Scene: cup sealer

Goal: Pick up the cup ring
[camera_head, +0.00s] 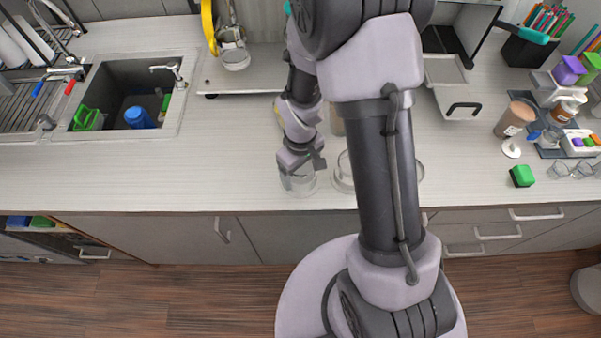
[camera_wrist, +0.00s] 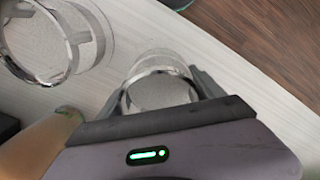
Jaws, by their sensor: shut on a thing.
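The cup ring looks like a clear, short cylinder with a shiny rim. In the wrist view the cup ring (camera_wrist: 160,62) is between the two fingers of my gripper (camera_wrist: 165,82), which are shut on it. In the head view the cup ring (camera_head: 302,184) shows faintly below my gripper (camera_head: 298,173), at the front part of the white counter. I cannot tell whether it touches the counter. A larger clear round piece (camera_wrist: 40,45) stands to its left in the wrist view. In the head view a clear round piece (camera_head: 343,174) is partly hidden behind my arm.
A sink (camera_head: 130,95) with a blue item is at the left. A white board (camera_head: 250,70) is at the back. A brown cup (camera_head: 515,118), a green block (camera_head: 522,175) and small glasses (camera_head: 560,169) are at the right. The front left counter is clear.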

